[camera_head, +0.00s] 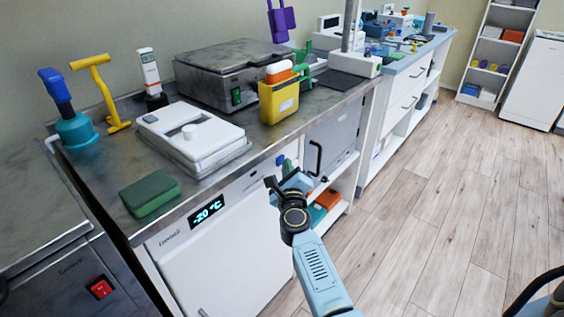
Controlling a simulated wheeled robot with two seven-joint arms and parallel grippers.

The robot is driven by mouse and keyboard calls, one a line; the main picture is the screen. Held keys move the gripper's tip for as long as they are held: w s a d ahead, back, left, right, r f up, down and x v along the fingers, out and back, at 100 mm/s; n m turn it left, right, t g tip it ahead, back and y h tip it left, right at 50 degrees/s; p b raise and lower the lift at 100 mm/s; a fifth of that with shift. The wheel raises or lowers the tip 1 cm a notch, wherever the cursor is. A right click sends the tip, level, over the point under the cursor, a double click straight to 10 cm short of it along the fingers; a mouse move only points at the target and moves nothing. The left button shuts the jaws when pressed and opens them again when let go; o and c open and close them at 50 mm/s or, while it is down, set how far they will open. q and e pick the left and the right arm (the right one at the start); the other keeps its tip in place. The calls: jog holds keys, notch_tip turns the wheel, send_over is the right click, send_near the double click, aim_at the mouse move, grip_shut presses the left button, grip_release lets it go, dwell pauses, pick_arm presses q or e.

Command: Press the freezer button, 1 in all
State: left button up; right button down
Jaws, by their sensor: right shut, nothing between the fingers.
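The white freezer (225,262) stands under the steel counter, with a lit display (207,211) reading -20 °C on its front panel. A small round blue spot (280,160), which looks like the freezer button, is at the right end of that panel. A bit of green shows beside it; I cannot tell what it is. My right gripper (271,183) is shut and empty in front of the freezer's upper right, just below the blue spot. I see a gap between them, but cannot judge its depth. My left gripper is not in view.
The counter above holds a green sponge (150,194), a white lidded tray (192,135), a yellow container (279,102) and a steel hotplate-like box (232,72). A red switch (101,288) is on the unit at left. An open shelf (333,212) is right of the freezer.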

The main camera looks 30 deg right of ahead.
jog(key=shift+w, duration=0.2)
dwell(0.5)
jog(key=shift+s+d+p, duration=0.25)
jog(key=shift+s+p, duration=0.1)
jog(key=shift+s, duration=0.45)
jog(key=s, duration=0.1)
jog(key=s+d+p, duration=0.1)
jog(key=s, duration=0.1)
jog(key=s+d, duration=0.1)
jog(key=shift+s, duration=0.35)
dwell(0.5)
